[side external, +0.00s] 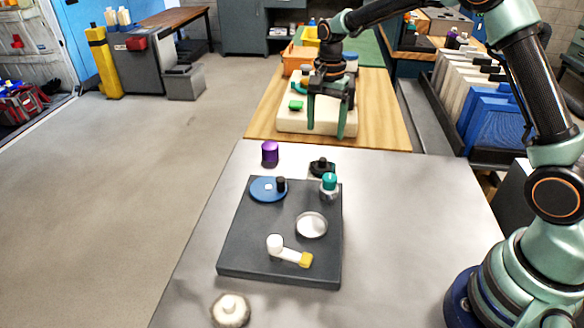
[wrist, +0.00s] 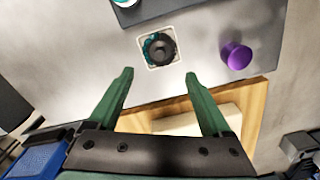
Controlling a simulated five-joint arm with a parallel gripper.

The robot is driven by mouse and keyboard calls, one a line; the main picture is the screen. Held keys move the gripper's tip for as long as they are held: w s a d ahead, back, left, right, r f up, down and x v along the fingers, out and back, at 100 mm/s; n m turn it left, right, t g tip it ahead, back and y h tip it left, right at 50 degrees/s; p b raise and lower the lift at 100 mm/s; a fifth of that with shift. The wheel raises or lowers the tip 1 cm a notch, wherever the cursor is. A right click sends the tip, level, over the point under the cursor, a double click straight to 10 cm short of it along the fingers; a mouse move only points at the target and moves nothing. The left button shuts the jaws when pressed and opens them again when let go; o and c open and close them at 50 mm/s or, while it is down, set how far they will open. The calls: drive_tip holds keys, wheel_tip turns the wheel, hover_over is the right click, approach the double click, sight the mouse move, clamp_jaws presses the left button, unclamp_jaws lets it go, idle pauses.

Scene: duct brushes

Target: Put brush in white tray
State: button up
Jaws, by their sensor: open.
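A dark teal-bristled brush with a black knob (wrist: 159,47) sits inside a small square white tray (wrist: 148,65) in the wrist view. In the side view the brush (side external: 321,164) stands just behind the dark board, with the tray mostly hidden. My gripper (side external: 325,130) is above the table's far edge, its fingers pointing down. In the wrist view my gripper (wrist: 160,77) is open, with nothing between its fingers, apart from the brush and tray.
A purple cylinder (side external: 270,152) stands left of the tray. The dark board (side external: 255,245) bears a blue disc (side external: 264,190), a teal-topped piece (side external: 329,184), a silver dish (side external: 311,225) and a white-and-yellow piece (side external: 290,254). A pale round brush (side external: 230,310) is in front. The table's right side is clear.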

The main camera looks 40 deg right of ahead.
drive_tip(key=s+a+r+n+t, duration=0.1)
drive_tip(key=s+r+n+t, duration=0.2)
drive_tip(key=s+r+n, duration=0.55)
drive_tip(key=s+r+n+t, duration=0.1)
drive_tip(key=s+r+n, duration=0.1)
drive_tip(key=s, duration=0.4)
drive_tip(key=s+a+r+n+t, duration=0.1)
drive_tip(key=s+r+n, duration=0.1)
drive_tip(key=s, duration=0.4)
drive_tip(key=shift+a+n+t, duration=0.25)
drive_tip(key=shift+n+t, duration=0.05)
drive_tip(key=shift+n, duration=0.25)
